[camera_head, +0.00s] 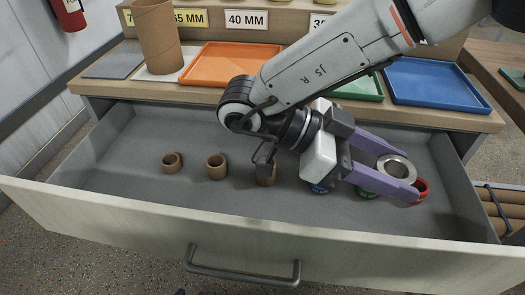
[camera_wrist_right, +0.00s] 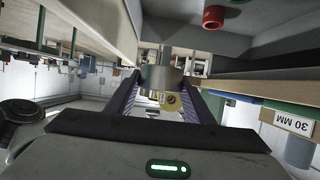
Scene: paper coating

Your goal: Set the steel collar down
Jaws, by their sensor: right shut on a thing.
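The steel collar (camera_head: 397,165) is a shiny metal ring between the purple fingers of my right gripper (camera_head: 408,181), which is shut on it. The gripper holds it over the right part of the open drawer (camera_head: 130,194). In the right wrist view the collar (camera_wrist_right: 162,77) shows as a grey cylinder between the two fingers (camera_wrist_right: 163,88). A red ring (camera_head: 422,188) is just beyond the fingertips, partly hidden by them. My left gripper is not in view.
Three brown cardboard rings (camera_head: 216,167) stand in the drawer to the left. A blue ring (camera_head: 319,188) and a green ring (camera_head: 367,193) are partly hidden under my gripper. Orange (camera_head: 232,63), green (camera_head: 360,88) and blue (camera_head: 432,84) trays and a tall cardboard tube (camera_head: 158,38) are on the bench behind.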

